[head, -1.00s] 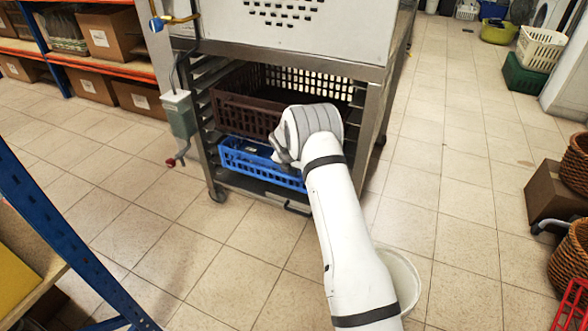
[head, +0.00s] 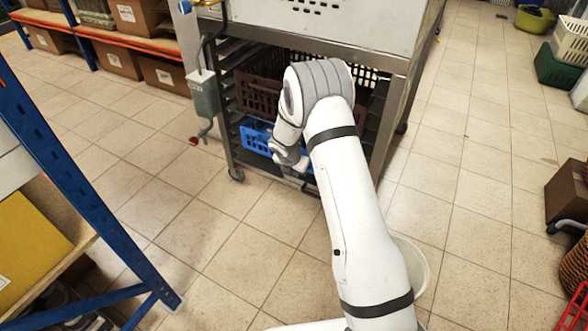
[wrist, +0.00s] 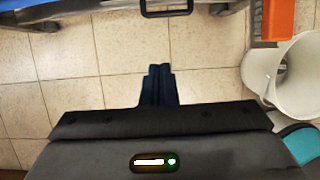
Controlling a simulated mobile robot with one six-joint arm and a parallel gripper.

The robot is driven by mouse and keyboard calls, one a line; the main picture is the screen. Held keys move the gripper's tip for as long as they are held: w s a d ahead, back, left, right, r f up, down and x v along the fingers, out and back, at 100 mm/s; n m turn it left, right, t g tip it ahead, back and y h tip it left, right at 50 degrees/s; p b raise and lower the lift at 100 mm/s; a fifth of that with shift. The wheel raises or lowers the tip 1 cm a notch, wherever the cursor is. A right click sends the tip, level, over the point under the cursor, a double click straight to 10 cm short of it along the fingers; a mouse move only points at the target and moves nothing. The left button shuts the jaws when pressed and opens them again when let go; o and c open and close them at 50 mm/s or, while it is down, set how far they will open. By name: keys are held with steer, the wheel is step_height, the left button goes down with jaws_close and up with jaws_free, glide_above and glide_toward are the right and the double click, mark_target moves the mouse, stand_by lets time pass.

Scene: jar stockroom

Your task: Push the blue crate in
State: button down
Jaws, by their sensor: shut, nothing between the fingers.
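The blue crate (head: 256,138) sits on a low level of the metal rack (head: 385,130), under a dark brown crate (head: 258,95). My arm hides its right part in the head view. A blue edge, seemingly this crate, shows at the top left of the wrist view (wrist: 70,10). My gripper (wrist: 160,72) is shut and empty, over the tiled floor in the wrist view and apart from the blue edge. In the head view my wrist is in front of the crate; whether it touches cannot be told.
A black handle (wrist: 166,10) juts out low at the rack's front. A white bucket (wrist: 292,72) stands on the floor to the right. A blue shelf post (head: 75,190) is at the left. The tiled floor before the rack is clear.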

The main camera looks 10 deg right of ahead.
steer(key=w+a+f+n+t+h+b, duration=0.1)
steer(key=w+a+n+t+h+b, duration=0.65)
steer(key=w+a+n, duration=0.8)
steer(key=w+d+f+b, duration=0.1)
steer(key=d, duration=0.1)
steer(key=w+d+f+n+y+b, duration=0.1)
steer(key=d+b, duration=0.1)
steer(key=d, duration=0.1)
steer(key=w+d+f+n+b, duration=0.1)
steer(key=w+d+b, duration=0.1)
steer(key=d, duration=0.1)
steer(key=shift+d+t+y, duration=0.15)
steer(key=shift+t+y, duration=0.1)
steer(key=shift+t, duration=0.1)
steer(key=shift+w+d, duration=0.2)
steer(key=w+d, duration=0.2)
steer(key=shift+w, duration=0.35)
steer(key=shift+w+d+r, duration=0.3)
steer(key=shift+w+d, duration=0.05)
steer(key=shift+w, duration=0.05)
